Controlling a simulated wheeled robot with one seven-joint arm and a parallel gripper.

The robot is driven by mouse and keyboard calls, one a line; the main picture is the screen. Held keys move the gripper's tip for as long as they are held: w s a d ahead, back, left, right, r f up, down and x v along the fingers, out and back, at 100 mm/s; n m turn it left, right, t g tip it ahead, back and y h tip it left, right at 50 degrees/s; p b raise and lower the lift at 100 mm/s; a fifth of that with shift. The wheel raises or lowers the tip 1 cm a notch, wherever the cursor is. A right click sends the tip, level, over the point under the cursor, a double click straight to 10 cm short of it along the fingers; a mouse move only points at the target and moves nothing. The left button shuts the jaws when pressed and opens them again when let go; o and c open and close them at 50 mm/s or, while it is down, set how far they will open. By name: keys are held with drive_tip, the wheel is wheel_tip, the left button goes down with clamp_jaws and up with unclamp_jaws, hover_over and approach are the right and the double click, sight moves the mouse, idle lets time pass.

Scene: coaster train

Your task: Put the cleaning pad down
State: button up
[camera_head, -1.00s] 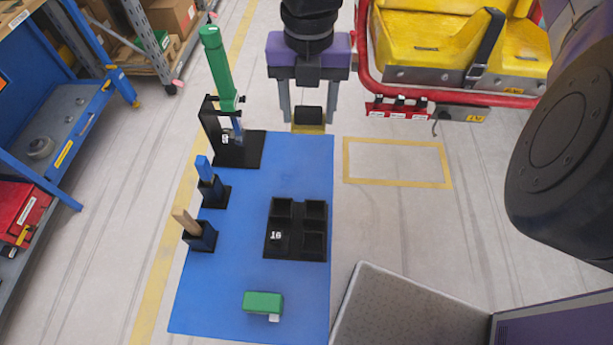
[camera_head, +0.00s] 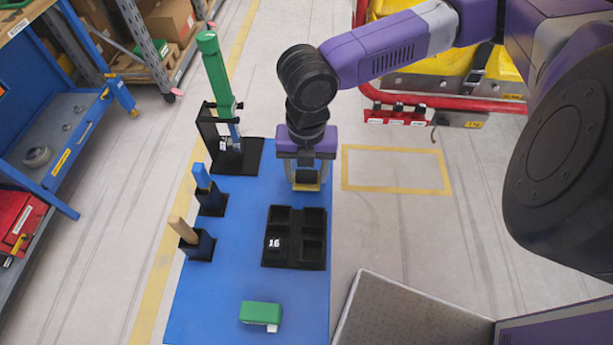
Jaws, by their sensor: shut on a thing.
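My gripper (camera_head: 307,178) is shut on the cleaning pad (camera_head: 307,187), a small block with a black top and a yellow underside. The fingers point down and grip it from both sides. The pad shows over the far right part of the blue mat (camera_head: 225,290), just beyond the black tray. I cannot tell how high it is above the mat.
A black four-compartment tray (camera_head: 295,237) sits mid-mat. A green block (camera_head: 261,312) lies near the mat's front edge. Along the left edge stand a tall green tool (camera_head: 215,75) in a black stand and two small holders (camera_head: 211,202) (camera_head: 199,246). Mat around the green block is clear.

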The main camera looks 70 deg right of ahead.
sight(305, 174)
drive_tip(key=shift+f, duration=1.25)
drive_tip(key=o, duration=1.2)
drive_tip(key=shift+f+b, duration=0.25)
drive_tip(key=shift+b, duration=0.05)
drive_tip(key=r, duration=0.8)
drive_tip(key=shift+w+a, duration=0.15)
drive_tip(key=shift+a, duration=0.1)
